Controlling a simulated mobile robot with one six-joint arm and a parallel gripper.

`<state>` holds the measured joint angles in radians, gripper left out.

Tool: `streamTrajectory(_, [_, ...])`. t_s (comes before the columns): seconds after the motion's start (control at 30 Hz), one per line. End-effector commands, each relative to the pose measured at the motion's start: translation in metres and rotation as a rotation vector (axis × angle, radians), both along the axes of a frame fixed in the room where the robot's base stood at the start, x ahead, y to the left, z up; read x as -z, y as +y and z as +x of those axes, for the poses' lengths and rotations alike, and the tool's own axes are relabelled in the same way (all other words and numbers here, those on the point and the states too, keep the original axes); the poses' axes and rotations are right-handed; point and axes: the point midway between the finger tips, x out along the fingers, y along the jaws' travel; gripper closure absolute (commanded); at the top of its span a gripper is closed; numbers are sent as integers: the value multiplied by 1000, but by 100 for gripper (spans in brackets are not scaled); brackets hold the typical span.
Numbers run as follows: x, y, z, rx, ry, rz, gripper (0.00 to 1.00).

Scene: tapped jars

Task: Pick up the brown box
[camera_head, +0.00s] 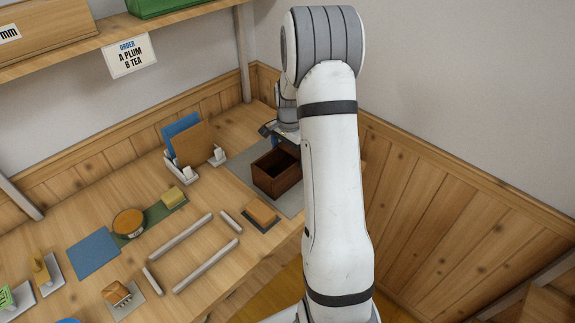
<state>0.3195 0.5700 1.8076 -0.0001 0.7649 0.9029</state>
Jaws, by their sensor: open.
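The brown box (276,181) is a dark, open-topped box standing upright on a grey mat (240,162) at the right part of the wooden table. Its inside looks dark and its contents cannot be made out. My gripper (272,131) is open, just behind and above the box in the picture, and looks apart from it. My white arm hides part of the gripper and passes close by the box's right side.
A tan block (261,211) lies in front of the box. A rack with blue and brown boards (194,144) stands to its left. Pale rails (206,262) frame a bare patch of table. A shelf (100,45) with an order sign (130,55) hangs above; a wall rises at right.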

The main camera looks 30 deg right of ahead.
Motion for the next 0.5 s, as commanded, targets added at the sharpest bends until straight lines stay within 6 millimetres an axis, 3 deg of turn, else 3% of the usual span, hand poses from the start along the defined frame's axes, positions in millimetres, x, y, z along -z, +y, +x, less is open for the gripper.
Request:
streamTrajectory(0.13, [15, 0, 0, 0, 1, 1, 0])
streamTrajectory(0.37, [17, 0, 0, 0, -1, -1, 0])
streamTrajectory(0.5, [17, 0, 0, 0, -1, -1, 10])
